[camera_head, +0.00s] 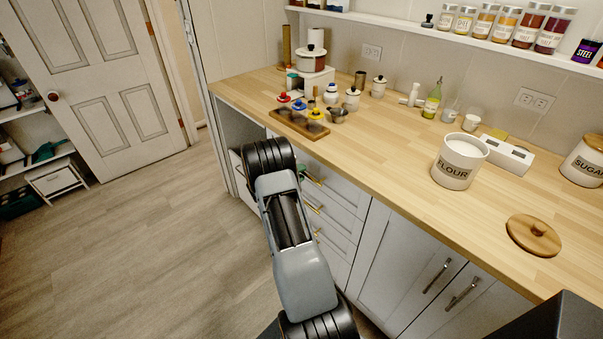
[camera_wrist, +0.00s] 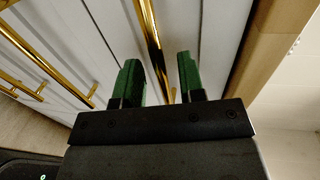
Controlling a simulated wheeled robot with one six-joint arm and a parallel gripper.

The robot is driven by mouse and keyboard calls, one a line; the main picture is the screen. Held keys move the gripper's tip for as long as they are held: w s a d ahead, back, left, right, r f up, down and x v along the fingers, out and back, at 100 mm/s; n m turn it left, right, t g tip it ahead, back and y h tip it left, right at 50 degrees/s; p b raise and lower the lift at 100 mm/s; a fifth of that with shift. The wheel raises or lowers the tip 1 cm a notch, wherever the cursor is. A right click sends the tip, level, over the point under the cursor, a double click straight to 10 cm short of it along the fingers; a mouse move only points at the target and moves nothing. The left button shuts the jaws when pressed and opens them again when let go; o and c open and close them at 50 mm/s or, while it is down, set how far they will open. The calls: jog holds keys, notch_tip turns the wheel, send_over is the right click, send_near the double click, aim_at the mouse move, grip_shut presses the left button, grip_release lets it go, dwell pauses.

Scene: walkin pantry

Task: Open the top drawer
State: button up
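The top drawer (camera_head: 338,188) is a white front just under the wooden counter and looks shut. Its gold bar handle (camera_head: 312,180) shows partly beside my arm in the head view. In the wrist view, my gripper (camera_wrist: 158,60) is open, with two green fingers apart. The top handle (camera_wrist: 150,35) runs between the fingers, one finger on each side. I cannot tell whether either finger touches it. In the head view my arm hides most of the gripper and the drawer's left part.
Lower gold handles (camera_wrist: 50,68) lie left in the wrist view. The counter edge (camera_wrist: 262,45) is close on the right. A wooden tray (camera_head: 290,124) with small jars and a flour canister (camera_head: 457,165) stand on the counter. The floor (camera_head: 150,240) left is clear.

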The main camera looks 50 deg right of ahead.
jog(key=shift+d+f, duration=0.1)
jog(key=shift+d, duration=0.55)
grip_shut()
jog(key=shift+s, duration=0.1)
